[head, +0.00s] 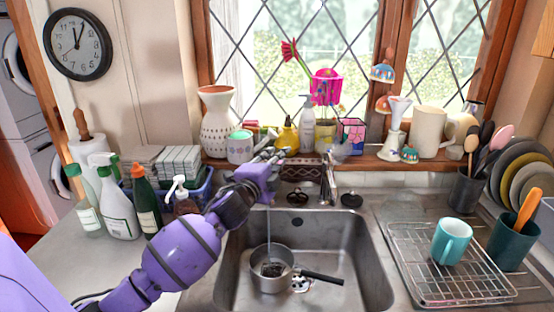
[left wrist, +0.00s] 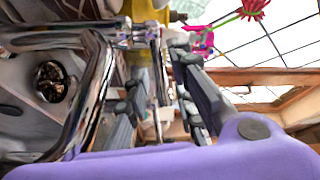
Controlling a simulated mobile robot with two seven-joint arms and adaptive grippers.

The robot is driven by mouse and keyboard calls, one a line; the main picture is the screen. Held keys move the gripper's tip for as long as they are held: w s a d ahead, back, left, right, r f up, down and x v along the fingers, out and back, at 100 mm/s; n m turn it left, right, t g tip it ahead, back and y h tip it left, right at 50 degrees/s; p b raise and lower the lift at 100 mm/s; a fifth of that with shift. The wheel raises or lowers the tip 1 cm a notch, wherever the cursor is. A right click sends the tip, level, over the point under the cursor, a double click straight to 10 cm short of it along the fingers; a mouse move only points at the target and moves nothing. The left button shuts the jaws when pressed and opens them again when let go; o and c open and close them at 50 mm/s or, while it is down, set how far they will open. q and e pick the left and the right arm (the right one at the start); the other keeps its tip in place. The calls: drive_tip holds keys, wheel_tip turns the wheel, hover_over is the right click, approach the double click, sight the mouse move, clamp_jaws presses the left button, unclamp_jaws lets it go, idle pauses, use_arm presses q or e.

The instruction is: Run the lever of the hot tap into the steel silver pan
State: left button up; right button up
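The steel pan (head: 270,277) stands in the sink with dark matter inside and its black handle pointing right. A thin stream, apparently water, falls into it from behind my left arm. The chrome tap (head: 329,185) rises at the back of the sink, and its curved pipe (left wrist: 98,85) is close in the left wrist view. My left gripper (head: 279,155) is left of the tap, above the sink's back edge. Its fingers (left wrist: 165,85) are apart; I cannot tell whether the thin bars between them are a lever. My arm hides the stream's source. My right gripper is out of view.
A wire rack (head: 455,292) with a teal mug (head: 451,242) stands right of the sink. Bottles (head: 120,205) crowd the left counter. A soap dispenser (head: 307,125) and pots line the sill behind my gripper. The sink's right half has free room.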

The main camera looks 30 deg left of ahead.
use_arm(q)
drive_tip(key=shift+r, duration=0.1)
drive_tip(key=shift+s, duration=0.35)
drive_tip(key=s+d, duration=0.1)
drive_tip(key=s, duration=1)
drive_tip(key=shift+d+f, duration=0.3)
drive_tip(key=shift+f, duration=0.05)
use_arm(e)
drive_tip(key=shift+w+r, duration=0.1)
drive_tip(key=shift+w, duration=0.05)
use_arm(q)
drive_tip(key=shift+s, duration=0.1)
idle(0.4)
